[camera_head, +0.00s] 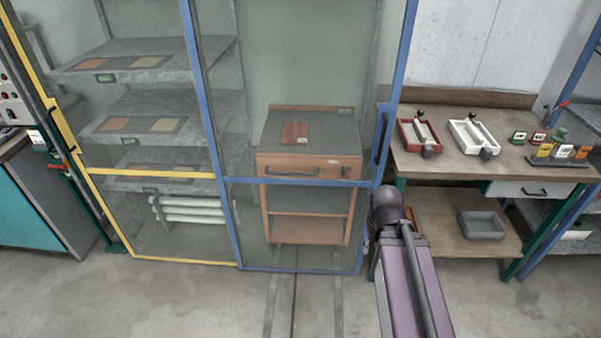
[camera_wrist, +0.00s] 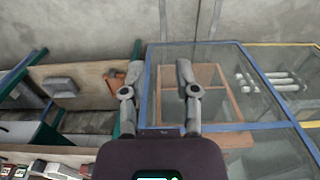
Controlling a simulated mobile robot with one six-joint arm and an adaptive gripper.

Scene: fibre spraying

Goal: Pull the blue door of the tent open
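The blue-framed glass door (camera_head: 300,182) of the tent stands in the middle of the head view and looks closed. Its dark blue upright handle (camera_head: 381,135) is on the right side of its frame. My arm comes up from the bottom right, its dark end just below the handle; my fingers cannot be made out there. In the wrist view my gripper (camera_wrist: 160,72) is open, with nothing seen held between its fingers. The blue door frame (camera_wrist: 149,85) runs between the fingers in that view, closer to the left one. I cannot make out the handle there.
Behind the glass stands a wooden cabinet (camera_head: 309,170). The yellow-framed door (camera_head: 150,173) is to the left, with grey shelves behind it. A workbench (camera_head: 455,165) with trays stands close on the right. The floor (camera_head: 180,300) in front of the tent is clear.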

